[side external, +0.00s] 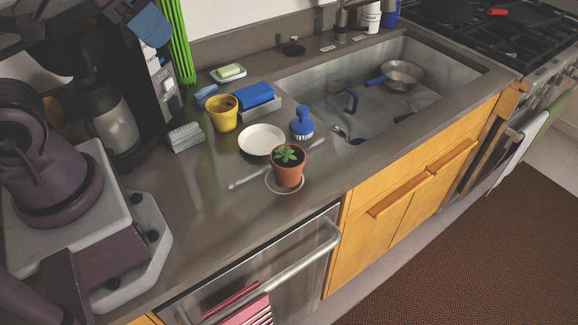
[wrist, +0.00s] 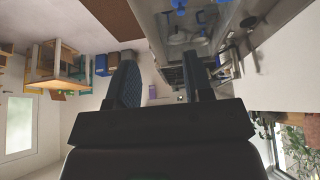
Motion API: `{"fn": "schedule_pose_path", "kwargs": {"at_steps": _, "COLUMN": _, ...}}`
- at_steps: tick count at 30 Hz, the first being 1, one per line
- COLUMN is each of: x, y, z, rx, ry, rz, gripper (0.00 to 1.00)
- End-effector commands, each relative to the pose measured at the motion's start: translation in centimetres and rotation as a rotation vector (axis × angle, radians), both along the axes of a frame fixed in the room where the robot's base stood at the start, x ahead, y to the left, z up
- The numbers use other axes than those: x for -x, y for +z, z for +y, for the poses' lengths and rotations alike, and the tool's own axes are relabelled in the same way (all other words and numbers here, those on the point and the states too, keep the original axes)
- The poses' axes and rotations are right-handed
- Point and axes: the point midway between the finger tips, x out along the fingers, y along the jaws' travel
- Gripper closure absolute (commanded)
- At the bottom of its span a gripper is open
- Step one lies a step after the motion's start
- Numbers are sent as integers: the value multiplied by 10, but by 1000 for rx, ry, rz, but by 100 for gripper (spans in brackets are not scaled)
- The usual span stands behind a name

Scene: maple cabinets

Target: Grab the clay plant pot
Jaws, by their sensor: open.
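The clay plant pot (side external: 288,175) is a small reddish-brown pot with a green leafy plant. It stands upright on the grey counter near its front edge, on or just behind a pale thin round saucer (side external: 271,187). My gripper (wrist: 160,82) is open and empty in the wrist view, with its two dark fingers spread apart. It points out into the room, and I cannot make out the pot there. In the side external view, what looks like a blue finger pad of mine shows at the top left, high above the counter and well away from the pot.
A white plate (side external: 262,140) lies just behind the pot, with a blue brush (side external: 301,123) beside it. The sink (side external: 440,60) is right. Counter left of the pot is clear.

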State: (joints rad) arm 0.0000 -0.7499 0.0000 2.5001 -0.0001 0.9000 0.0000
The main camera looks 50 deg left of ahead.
Motion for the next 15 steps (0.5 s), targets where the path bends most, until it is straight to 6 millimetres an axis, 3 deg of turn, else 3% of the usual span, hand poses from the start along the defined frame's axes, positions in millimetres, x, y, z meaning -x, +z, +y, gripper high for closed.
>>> {"fn": "schedule_pose_path", "kwargs": {"at_steps": 1, "x": 0, "y": 0, "z": 0, "rx": 0, "ry": 0, "rz": 0, "gripper": 41}}
{"fn": "schedule_pose_path", "kwargs": {"at_steps": 6, "x": 0, "y": 0, "z": 0, "rx": 0, "ry": 0, "rz": 0, "gripper": 2}}
{"fn": "schedule_pose_path", "kwargs": {"at_steps": 15, "x": -1, "y": -2, "z": -6, "rx": 0, "ry": -30, "rz": 12, "gripper": 0}}
